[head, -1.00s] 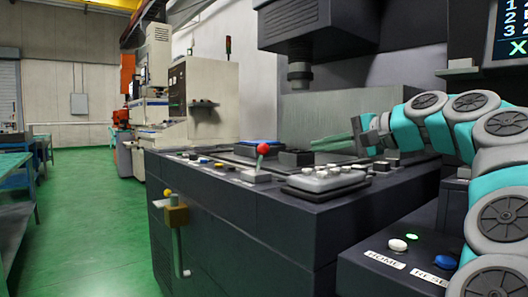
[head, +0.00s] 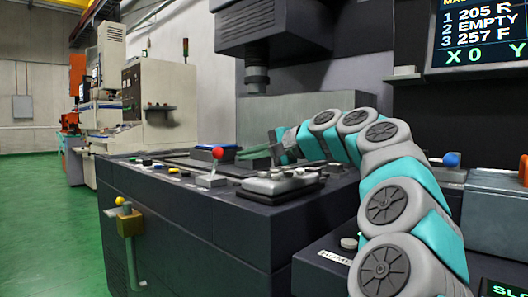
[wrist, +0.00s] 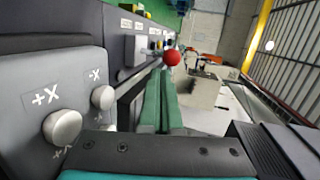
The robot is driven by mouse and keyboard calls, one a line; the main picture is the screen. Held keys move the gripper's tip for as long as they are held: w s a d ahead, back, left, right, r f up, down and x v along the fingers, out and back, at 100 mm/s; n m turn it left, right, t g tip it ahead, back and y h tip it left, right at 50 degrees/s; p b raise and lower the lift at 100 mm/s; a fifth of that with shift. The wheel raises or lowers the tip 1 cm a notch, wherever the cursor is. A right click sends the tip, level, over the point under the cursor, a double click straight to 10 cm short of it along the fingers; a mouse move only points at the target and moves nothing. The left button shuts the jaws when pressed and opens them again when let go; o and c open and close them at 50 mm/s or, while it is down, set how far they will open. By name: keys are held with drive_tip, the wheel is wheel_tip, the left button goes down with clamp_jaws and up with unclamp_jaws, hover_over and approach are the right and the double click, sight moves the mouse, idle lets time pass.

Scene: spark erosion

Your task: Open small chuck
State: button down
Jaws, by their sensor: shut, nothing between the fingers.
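My gripper (head: 258,149) has green fingers and points left above the dark machine bench. In the wrist view its two long green fingers (wrist: 160,100) lie close together, shut, with nothing between them. The red ball of a lever (head: 217,153) stands left of the fingers in the head view; in the wrist view the red ball (wrist: 172,58) appears just beyond the fingertips. I cannot pick out a small chuck for certain. A dark cylindrical spindle end (head: 257,78) hangs from the machine head, above and behind my gripper.
A grey button panel (head: 280,182) lies on the bench below my arm. Large +X knobs (wrist: 62,127) stand close at left in the wrist view. A screen (head: 480,35) listing slots is at upper right. Green floor at left is clear.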

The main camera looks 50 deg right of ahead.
sight(222, 155)
drive_tip(key=shift+r+x, duration=0.2)
drive_tip(key=shift+x, duration=0.6)
drive_tip(key=shift+r+x, duration=0.2)
drive_tip(key=shift+x, duration=0.6)
drive_tip(key=shift+r+x, duration=0.2)
drive_tip(key=shift+x, duration=0.65)
drive_tip(key=shift+w+r+p, duration=0.1)
drive_tip(key=shift+p, duration=0.2)
